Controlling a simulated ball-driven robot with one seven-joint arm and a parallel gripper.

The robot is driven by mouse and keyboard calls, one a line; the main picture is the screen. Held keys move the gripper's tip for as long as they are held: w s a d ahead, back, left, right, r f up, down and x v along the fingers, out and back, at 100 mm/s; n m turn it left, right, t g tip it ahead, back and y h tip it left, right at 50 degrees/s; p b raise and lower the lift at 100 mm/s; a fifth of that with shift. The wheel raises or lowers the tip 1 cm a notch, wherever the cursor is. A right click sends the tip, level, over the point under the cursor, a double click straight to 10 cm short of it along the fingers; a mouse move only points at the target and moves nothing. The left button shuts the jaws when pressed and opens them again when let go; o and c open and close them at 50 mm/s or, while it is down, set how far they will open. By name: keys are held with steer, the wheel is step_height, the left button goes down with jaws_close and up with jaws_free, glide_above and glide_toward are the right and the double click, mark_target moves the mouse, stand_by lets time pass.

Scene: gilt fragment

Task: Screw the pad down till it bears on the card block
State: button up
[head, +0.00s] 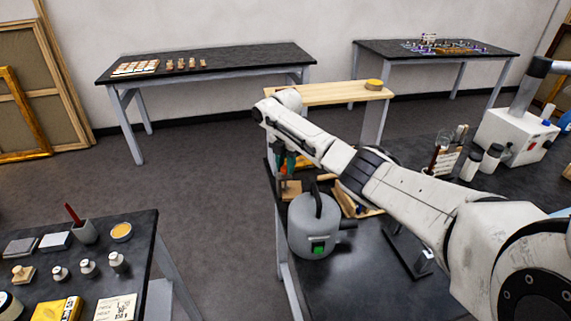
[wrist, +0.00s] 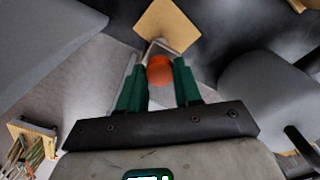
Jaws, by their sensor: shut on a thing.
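My gripper (wrist: 160,64) has its two green fingers shut on an orange-red round knob (wrist: 160,71). In the head view my gripper (head: 288,161) points down at the left end of the dark bench, and the knob shows as a small orange patch beside the fingers. A pale metal frame part shows behind the knob in the wrist view. A tan block (wrist: 169,25), which looks like the card block, lies beyond the fingertips; it also shows in the head view (head: 291,190) below my gripper. The pad is hidden, so I cannot tell its gap to the block.
A grey canister (head: 312,228) with a black handle and green switch stands close to the gripper on the bench (head: 345,285). Wooden pieces (head: 347,200) lie behind it. Bottles (head: 490,158) and a white machine (head: 517,135) stand further right. Open floor (head: 205,185) lies left.

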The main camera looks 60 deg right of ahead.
steer(key=c, duration=0.4)
steer(key=shift+m, duration=0.3)
